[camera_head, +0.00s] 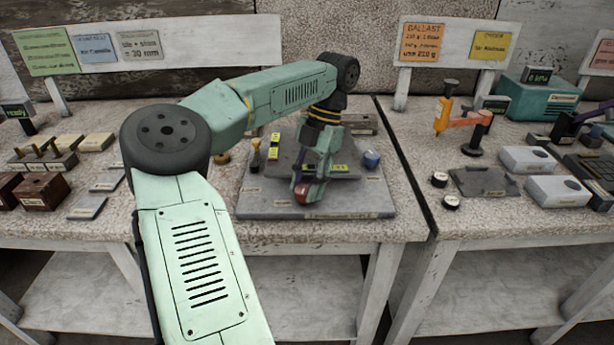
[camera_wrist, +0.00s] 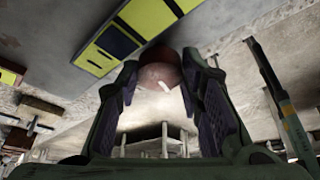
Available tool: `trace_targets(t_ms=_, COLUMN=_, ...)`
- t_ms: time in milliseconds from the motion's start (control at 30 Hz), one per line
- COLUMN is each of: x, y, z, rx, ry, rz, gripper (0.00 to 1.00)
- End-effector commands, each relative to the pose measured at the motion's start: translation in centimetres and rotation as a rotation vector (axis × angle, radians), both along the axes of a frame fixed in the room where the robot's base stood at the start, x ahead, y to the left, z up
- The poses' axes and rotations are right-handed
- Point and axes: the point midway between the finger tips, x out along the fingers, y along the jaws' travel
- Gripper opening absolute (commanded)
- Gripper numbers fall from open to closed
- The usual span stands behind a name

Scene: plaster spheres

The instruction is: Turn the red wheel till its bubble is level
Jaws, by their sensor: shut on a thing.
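The red wheel (camera_head: 301,192) stands at the front of a grey levelling plate (camera_head: 260,205) on the middle bench. In the wrist view the red wheel (camera_wrist: 160,75) sits between my fingers and has a small white mark on it. My gripper (camera_head: 312,187) points down from above and is shut on the wheel. A blue wheel (camera_head: 371,158) is on the right of the plate. Yellow-green bubble vials show on the plate, one at its left (camera_head: 272,152) and one at its right (camera_head: 340,168). In the wrist view a vial (camera_wrist: 125,40) lies beside the wheel; I cannot make out its bubble.
Wooden blocks (camera_head: 50,157) and grey plates (camera_head: 88,207) lie further left. Bare bench shows in front of the plate.

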Motion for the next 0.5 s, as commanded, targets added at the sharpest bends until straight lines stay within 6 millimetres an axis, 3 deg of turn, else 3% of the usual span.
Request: trace_targets(t_ms=500, x=0.13, y=0.3, z=0.11, rx=-0.001, ry=0.001, rz=0.391, gripper=0.07)
